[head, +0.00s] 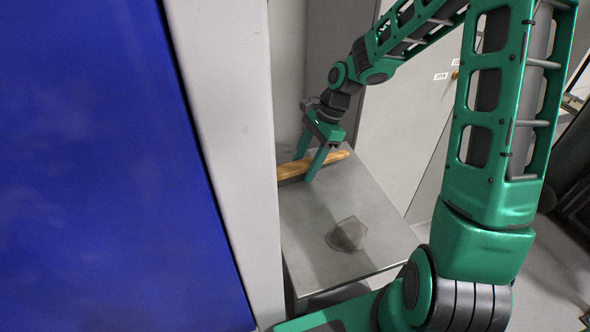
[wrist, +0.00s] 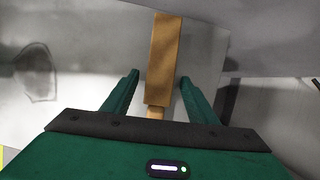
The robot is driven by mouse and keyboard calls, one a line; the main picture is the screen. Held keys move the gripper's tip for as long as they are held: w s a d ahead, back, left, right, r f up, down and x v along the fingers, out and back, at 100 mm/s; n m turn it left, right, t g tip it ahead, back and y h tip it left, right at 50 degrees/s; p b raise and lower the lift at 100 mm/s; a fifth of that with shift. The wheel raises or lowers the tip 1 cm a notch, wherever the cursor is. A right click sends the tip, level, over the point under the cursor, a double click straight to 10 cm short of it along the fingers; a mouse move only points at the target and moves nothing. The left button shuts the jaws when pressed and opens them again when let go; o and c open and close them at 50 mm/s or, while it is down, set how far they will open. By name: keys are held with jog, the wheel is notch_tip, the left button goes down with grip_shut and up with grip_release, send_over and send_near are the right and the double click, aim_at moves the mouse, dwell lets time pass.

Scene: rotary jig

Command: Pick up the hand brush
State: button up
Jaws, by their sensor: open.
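The hand brush (head: 331,158) is a long tan wooden piece lying at the far edge of a grey metal table (head: 360,205). In the wrist view the hand brush (wrist: 163,62) runs away from me, with a narrower part at its near end between the fingers. My gripper (head: 305,168) is pointed down at the brush, with its green fingers apart. In the wrist view my gripper (wrist: 157,77) shows a gap on both sides of the brush. Part of the brush is hidden behind a finger in the head view.
A dark, irregular patch (head: 347,235) is on the table nearer to me. A white post (head: 230,150) and a large blue panel (head: 100,170) stand at the left. A pale cabinet or wall (head: 400,135) rises behind the table. The rest of the tabletop is clear.

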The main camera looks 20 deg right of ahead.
aim_at(305, 162)
jog(key=shift+a+f, duration=0.1)
jog(key=shift+f, duration=0.1)
jog(key=c, duration=1.3)
jog(key=shift+c, duration=0.2)
notch_tip(305, 162, up, 10)
jog(key=shift+r, duration=0.1)
